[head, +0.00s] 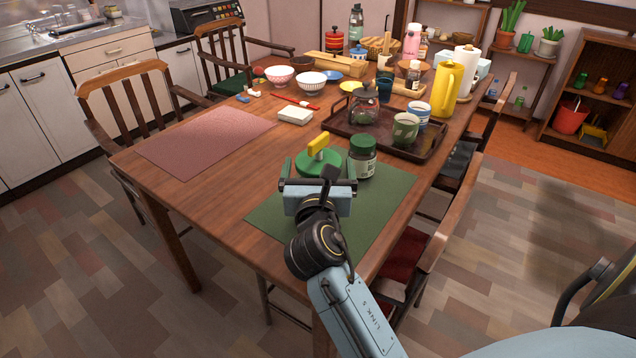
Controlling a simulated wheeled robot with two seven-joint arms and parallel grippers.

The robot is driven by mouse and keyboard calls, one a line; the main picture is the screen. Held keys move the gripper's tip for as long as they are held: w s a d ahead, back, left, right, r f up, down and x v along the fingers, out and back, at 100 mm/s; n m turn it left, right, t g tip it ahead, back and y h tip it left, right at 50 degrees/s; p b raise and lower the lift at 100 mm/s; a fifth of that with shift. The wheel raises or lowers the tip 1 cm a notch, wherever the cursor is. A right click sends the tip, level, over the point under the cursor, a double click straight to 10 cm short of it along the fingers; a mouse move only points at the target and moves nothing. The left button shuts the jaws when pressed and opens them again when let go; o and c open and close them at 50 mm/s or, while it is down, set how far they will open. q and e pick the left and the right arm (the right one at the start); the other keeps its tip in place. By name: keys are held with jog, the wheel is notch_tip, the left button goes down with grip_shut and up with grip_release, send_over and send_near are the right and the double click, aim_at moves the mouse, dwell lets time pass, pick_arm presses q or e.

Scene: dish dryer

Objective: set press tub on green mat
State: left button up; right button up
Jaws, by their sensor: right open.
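The press tub (308,166) shows as a green round top with a yellow handle (318,143). It stands at the far left part of the green mat (387,196), just beyond my right gripper. My right gripper (318,178) is open over the mat, with its fingers apart on the near side of the tub. The gripper hides the tub's lower near side, so I cannot tell whether they touch. My left gripper is not in view.
A green-lidded jar (362,160) stands close to the tub's right. A dark tray (433,143) with a glass pot and cups lies behind. A white box (295,116) is farther back. The pink mat (205,141) at left is empty. A chair (440,225) stands at right.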

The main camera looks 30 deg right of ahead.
pick_arm(q)
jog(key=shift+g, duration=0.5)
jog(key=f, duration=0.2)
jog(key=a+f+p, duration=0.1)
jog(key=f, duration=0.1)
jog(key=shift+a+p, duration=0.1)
jog(key=shift+p, duration=0.2)
pick_arm(e)
jog(key=v, duration=1.2)
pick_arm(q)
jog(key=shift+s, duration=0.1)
